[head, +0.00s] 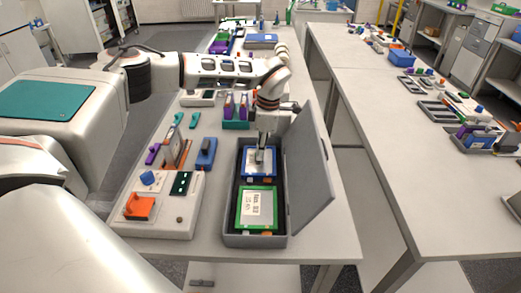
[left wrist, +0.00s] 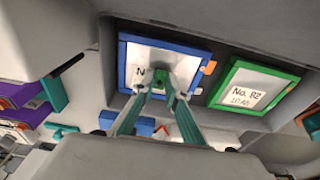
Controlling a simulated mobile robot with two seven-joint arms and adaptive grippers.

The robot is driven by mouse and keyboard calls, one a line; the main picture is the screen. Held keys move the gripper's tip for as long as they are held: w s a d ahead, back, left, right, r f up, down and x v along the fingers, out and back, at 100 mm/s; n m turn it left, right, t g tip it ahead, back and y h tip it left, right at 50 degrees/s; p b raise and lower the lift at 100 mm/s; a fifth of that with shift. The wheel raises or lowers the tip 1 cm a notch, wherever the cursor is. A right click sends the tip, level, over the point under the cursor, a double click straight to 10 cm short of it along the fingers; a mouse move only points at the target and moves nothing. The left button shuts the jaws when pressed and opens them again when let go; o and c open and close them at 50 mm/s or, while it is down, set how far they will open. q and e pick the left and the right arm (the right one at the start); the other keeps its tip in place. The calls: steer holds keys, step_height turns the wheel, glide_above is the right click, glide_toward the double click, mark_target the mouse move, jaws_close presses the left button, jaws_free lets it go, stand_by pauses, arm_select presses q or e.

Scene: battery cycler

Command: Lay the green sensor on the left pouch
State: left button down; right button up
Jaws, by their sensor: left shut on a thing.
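A grey box (head: 229,205) with a raised lid holds two labelled pouches side by side. The blue-framed pouch (head: 246,174) is at the far end in the head view and on the left in the left wrist view (left wrist: 203,54). The green-framed pouch (head: 257,208) is at the near end, on the right in the left wrist view (left wrist: 257,87). My left gripper (head: 260,157) points down over the blue-framed pouch, shut on the small green sensor (left wrist: 161,77). The sensor appears in front of that pouch's label; whether it touches is unclear. My right gripper is not in view.
The box's open grey lid (head: 307,172) stands up on the right side, close to my left gripper. A white device (head: 180,217) with a blue knob and an orange holder is left of the box. A green rack (head: 236,125) with purple items stands behind.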

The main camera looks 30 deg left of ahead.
arm_select(q)
steer(key=shift+f, duration=0.2)
steer(key=c, duration=1.9)
jaws_free()
steer(key=r, duration=0.4)
steer(key=d+r, duration=0.1)
steer(key=r, duration=0.7)
steer(key=shift+w+d, duration=0.15)
steer(key=shift+w, duration=0.25)
steer(key=shift+s+f, duration=0.1)
